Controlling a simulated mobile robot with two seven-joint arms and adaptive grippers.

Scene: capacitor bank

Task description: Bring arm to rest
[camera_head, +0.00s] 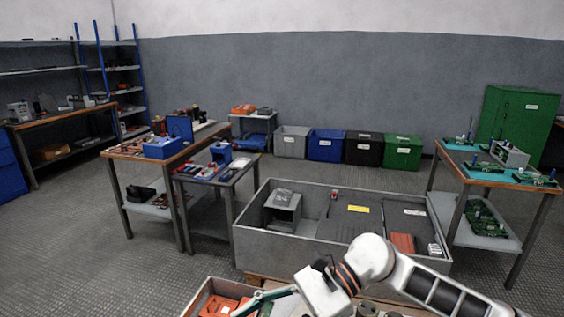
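My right arm (445,293) comes in from the lower right, bends at a white joint with dark and orange bands, and angles down to the left. Its wrist end (322,290) is over the near edge of the view, above a bin (207,294) with orange parts. A thin dark teal piece (262,300) reaches left from the wrist over the bin. The fingers of this gripper are not clear, so I cannot tell whether it is open or holds anything. My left arm and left gripper are not in view.
A large grey open crate (300,250) stands just beyond my arm. Tables with parts stand at left (112,152) and right (455,167). Grey, blue, black and green bins (402,152) line the wall. A green cabinet (515,118) stands at far right. Floor at left is clear.

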